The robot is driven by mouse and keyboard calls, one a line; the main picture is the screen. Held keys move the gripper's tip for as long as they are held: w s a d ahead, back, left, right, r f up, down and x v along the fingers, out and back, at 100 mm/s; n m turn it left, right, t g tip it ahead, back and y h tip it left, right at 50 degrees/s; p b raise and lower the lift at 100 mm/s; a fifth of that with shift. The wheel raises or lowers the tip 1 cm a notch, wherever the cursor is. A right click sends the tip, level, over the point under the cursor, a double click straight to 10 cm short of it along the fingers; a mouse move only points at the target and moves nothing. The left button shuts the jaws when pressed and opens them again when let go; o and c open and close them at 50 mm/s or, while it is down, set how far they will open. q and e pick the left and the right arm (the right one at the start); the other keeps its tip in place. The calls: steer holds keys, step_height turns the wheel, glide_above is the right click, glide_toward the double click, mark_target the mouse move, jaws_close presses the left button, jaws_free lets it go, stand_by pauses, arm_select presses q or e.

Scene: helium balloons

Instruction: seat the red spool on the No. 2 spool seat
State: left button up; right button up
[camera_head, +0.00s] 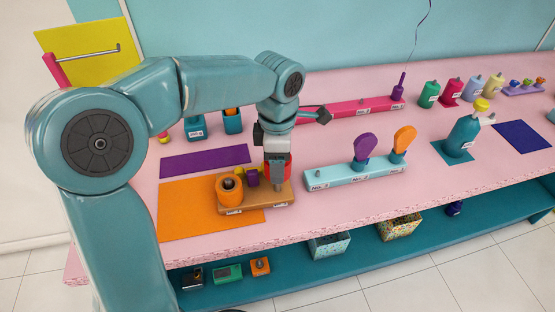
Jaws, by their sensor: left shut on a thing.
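The red spool (289,166) is in my left gripper (276,180), over the right end of a wooden spool stand (256,206). The jaws are shut on it and hide much of it. The right seat, under the spool, is hidden; I cannot tell whether the spool touches it. The stand has two small front labels, too small to read surely. An orange spool (230,192) sits upright at its left end. A small purple piece (252,177) shows between the spools. My right gripper is not in view.
The stand rests partly on an orange mat (185,213), with a purple mat (205,161) behind. A light blue rack (333,180) with purple and orange paddles stands to the right. A long pink rack (345,107) lies behind. Bottles stand at the right. Bins occupy the lower shelf.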

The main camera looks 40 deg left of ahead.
mark_target(277, 190)
arm_select(q)
steer(key=shift+f, duration=0.15)
steer(key=shift+f+b, duration=0.35)
steer(key=shift+b, duration=0.05)
steer(key=shift+f+b, duration=2.15)
steer(key=shift+f, duration=0.55)
steer(key=o, duration=1.2)
steer(key=shift+c, duration=0.2)
step_height(277, 190, up, 16)
steer(key=p, duration=0.3)
steer(key=shift+r, duration=0.25)
